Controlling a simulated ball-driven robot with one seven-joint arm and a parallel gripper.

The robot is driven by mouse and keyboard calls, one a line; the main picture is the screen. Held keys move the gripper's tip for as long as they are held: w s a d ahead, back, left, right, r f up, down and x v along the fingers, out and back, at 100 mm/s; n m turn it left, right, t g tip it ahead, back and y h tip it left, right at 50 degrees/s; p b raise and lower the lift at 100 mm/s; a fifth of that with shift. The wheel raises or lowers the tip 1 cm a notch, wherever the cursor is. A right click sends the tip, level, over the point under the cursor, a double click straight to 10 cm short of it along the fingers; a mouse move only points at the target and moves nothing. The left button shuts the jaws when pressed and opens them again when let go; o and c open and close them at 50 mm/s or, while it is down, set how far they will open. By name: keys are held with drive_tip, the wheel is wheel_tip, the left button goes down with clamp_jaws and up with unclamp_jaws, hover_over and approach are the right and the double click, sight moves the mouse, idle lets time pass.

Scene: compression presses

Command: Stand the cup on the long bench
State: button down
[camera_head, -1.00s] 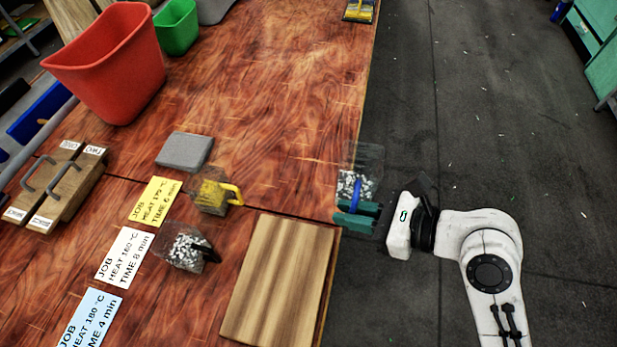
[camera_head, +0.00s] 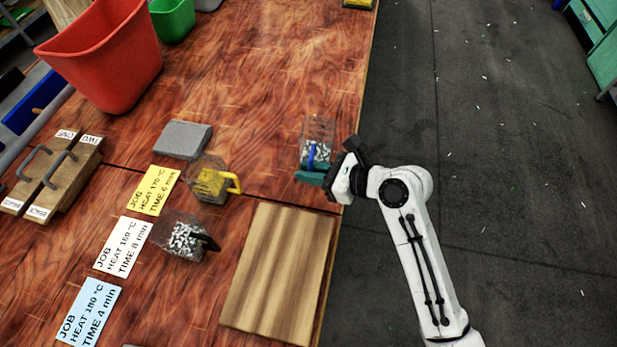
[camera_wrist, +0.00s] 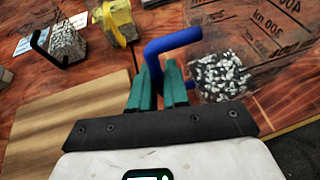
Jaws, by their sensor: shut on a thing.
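The held cup (camera_head: 317,130) is clear, with a blue handle and black-and-white granules inside. My gripper (camera_head: 312,176) has its green fingers shut on the blue handle. The cup is over the right part of the long bench (camera_head: 270,100), near its edge. I cannot tell whether its base touches the wood. In the wrist view the blue handle (camera_wrist: 172,42) rises between the green fingers (camera_wrist: 160,88), and the cup's clear wall, with printed marks, leans to the right. Part of the handle is hidden by the fingers.
A yellow-handled cup (camera_head: 209,182) and a black-handled cup (camera_head: 182,238) stand by the job cards (camera_head: 123,246). A striped board (camera_head: 280,272) lies in front. A grey block (camera_head: 183,139), red bin (camera_head: 105,55) and green bin (camera_head: 172,18) are left. Bench between them is clear.

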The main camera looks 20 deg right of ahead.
drive_tip(key=shift+w+f, duration=0.35)
drive_tip(key=shift+f, duration=0.05)
drive_tip(key=shift+w+f, duration=0.1)
drive_tip(key=shift+f, duration=1.5)
drive_tip(key=c, duration=1.1)
unclamp_jaws()
drive_tip(key=shift+f, duration=0.1)
drive_tip(key=v, duration=1.2)
drive_tip(key=shift+a, duration=0.1)
